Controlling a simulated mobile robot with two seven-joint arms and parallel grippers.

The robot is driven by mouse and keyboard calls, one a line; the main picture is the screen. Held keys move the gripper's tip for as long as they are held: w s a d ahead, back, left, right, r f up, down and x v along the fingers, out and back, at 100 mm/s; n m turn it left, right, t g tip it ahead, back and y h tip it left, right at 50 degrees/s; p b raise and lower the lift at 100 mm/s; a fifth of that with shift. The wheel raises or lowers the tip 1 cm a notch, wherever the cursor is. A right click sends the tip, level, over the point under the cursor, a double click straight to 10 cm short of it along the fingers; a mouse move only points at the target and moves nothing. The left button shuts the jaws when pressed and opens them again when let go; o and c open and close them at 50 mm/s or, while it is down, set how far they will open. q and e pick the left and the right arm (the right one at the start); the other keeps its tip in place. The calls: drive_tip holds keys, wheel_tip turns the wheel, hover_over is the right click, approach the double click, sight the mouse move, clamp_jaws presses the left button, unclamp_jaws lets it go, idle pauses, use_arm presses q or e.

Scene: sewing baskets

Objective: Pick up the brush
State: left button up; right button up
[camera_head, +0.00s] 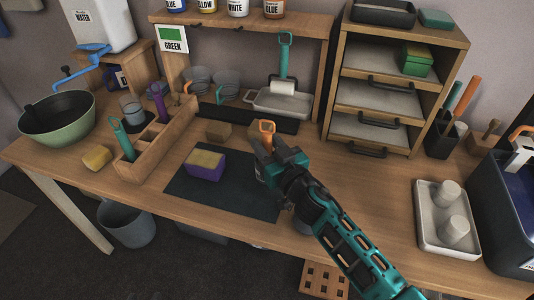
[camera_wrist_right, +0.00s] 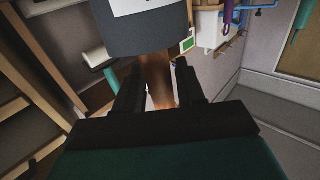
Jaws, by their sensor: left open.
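The brush shows an orange handle end (camera_head: 267,126) standing up above my right gripper (camera_head: 277,158) in the head view. In the right wrist view its brown handle (camera_wrist_right: 157,82) runs between my right gripper's dark fingers (camera_wrist_right: 160,95). A wide dark grey head (camera_wrist_right: 148,35) with a white part lies beyond them. The fingers sit close on both sides of the handle. The brush is roughly upright, head down, over the right part of the dark mat (camera_head: 248,196). The gripper hides much of it, and I cannot tell whether it touches the mat. My left gripper is not in view.
A purple block with a yellow top (camera_head: 205,164) lies on the mat. A wooden tool caddy (camera_head: 160,150) and green bowl (camera_head: 58,118) stand left.

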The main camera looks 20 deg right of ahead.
clamp_jaws()
